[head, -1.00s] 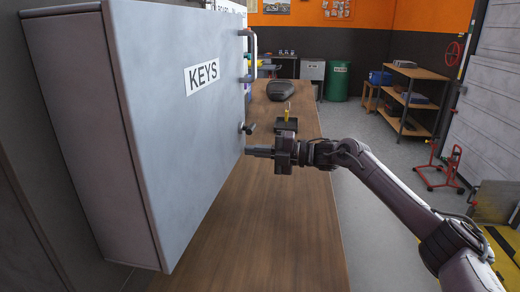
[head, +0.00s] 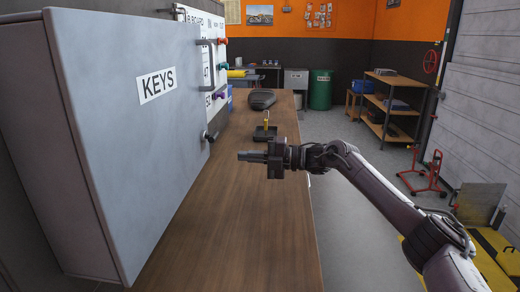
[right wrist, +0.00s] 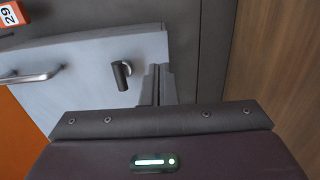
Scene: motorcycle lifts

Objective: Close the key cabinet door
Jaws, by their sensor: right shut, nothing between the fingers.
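The key cabinet door (head: 118,150) is a light grey panel labelled KEYS, at the left of the head view. It looks in line with the cabinet body (head: 20,180); I cannot tell whether a gap remains at its far edge. A bar handle (head: 209,62) and a small dark latch knob (head: 211,136) are near that edge. In the right wrist view the door (right wrist: 90,75) shows with the handle (right wrist: 32,77) and knob (right wrist: 122,75). My right gripper (head: 240,156) is shut and empty, just right of the door edge, apart from it in the head view. My left gripper is out of view.
A long wooden bench (head: 215,220) runs below the cabinet, with a black seat (head: 262,99) and a small dark tray (head: 265,132) on it. A board with hooks (head: 203,30) is beyond the door. Open floor lies to the right.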

